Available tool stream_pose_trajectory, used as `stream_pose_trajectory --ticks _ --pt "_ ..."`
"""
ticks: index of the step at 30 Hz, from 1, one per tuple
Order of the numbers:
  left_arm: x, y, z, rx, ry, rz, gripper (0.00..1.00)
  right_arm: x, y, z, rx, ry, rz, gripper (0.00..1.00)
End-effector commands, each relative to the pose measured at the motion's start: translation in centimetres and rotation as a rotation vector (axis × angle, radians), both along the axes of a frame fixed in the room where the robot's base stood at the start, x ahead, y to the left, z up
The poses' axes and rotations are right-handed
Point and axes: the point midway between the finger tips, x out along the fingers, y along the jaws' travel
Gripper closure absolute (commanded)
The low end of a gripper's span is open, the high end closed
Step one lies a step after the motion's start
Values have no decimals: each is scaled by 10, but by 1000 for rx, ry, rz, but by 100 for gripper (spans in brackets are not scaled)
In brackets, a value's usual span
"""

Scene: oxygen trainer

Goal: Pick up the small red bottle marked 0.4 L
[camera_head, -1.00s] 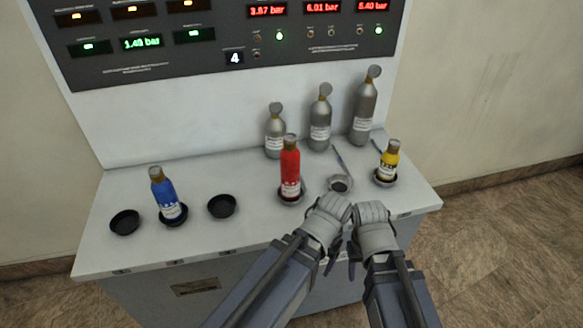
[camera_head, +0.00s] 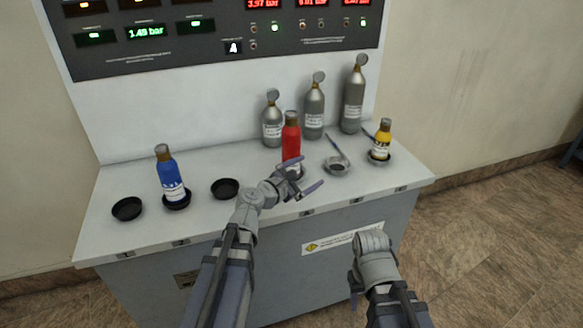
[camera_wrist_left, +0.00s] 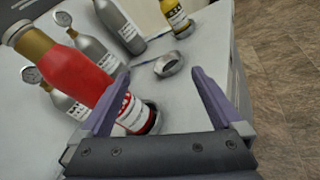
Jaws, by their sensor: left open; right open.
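The red bottle (camera_head: 291,141) stands upright in a holder on the counter, in front of the grey cylinders. It also shows large and tilted in the left wrist view (camera_wrist_left: 75,73), at the left finger. Its lower part is partly hidden by my left gripper in the head view. My left gripper (camera_head: 305,178) is open, its fingers just in front of the bottle's lower part; the left wrist view shows nothing held between its fingers (camera_wrist_left: 160,100). My right gripper (camera_head: 362,272) is in front of the counter, low at the right, away from the bottle. The 0.4 L marking is not readable.
A blue bottle (camera_head: 168,172) and a yellow bottle (camera_head: 382,138) stand in holders. Empty black cups (camera_head: 127,209) and (camera_head: 224,188) flank the blue bottle, and an empty holder (camera_head: 337,167) lies right of the red one. Grey gauge cylinders (camera_head: 314,112) stand behind.

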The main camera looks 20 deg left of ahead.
Motion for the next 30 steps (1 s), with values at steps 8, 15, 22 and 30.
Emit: stream_pose_trajectory --ticks 8,15,22,30 --pt "16 62 23 -402 3 223 0 0 0 -7 0 0 0 50" --pt "19 83 30 -556 3 294 0 0 0 -8 0 0 0 50" --pt "32 81 30 -555 4 292 0 0 0 -8 0 0 0 50" --pt "46 78 30 -553 3 291 0 0 0 -7 0 0 0 50"
